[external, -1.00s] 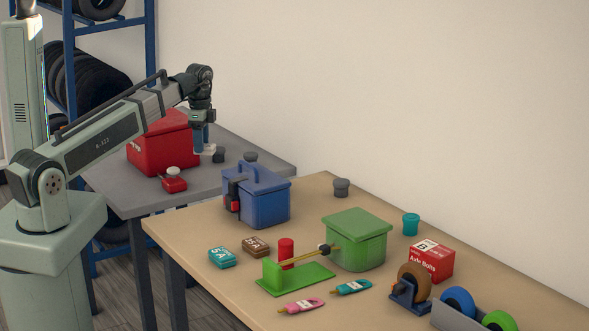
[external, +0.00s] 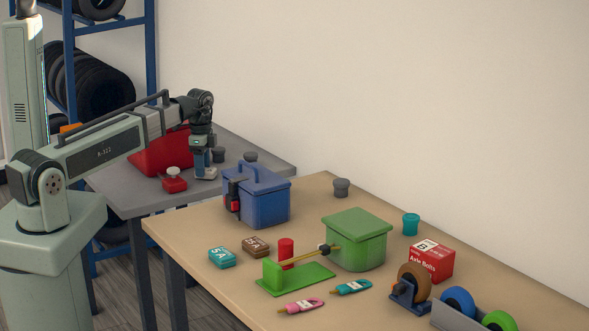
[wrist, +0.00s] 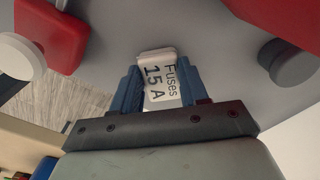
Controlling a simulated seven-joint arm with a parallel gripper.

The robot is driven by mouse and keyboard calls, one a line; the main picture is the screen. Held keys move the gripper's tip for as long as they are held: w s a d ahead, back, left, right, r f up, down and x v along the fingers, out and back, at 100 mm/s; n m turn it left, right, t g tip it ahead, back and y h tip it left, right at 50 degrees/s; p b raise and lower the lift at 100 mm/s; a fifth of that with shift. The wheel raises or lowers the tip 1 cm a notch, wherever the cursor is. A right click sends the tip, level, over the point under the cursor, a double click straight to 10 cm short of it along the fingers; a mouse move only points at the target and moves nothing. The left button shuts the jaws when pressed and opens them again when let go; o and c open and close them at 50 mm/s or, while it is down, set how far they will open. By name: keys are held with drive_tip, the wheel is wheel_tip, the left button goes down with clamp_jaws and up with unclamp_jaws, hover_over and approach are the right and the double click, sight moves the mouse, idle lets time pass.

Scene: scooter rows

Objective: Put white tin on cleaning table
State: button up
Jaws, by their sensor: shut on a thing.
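The white tin (wrist: 158,83), lettered "Fuses 15 A", is between the blue fingers of my gripper (wrist: 159,80) in the wrist view. My gripper (external: 206,168) is shut on it. In the external view the tin (external: 206,174) shows as a small pale patch under the fingers, low over the grey table (external: 140,201) at the back left. I cannot tell whether the tin touches the tabletop.
A red block with a white knob (external: 173,181) is just left of the tin. Dark grey pots (external: 218,154) stand to the right. A blue toolbox (external: 262,200) is on the wooden table (external: 190,228) in front.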

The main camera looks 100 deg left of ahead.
drive_tip(key=shift+f, duration=0.1)
drive_tip(key=o, duration=1.1)
drive_tip(key=shift+c, duration=0.2)
wheel_tip(320, 180, up, 12)
idle(0.4)
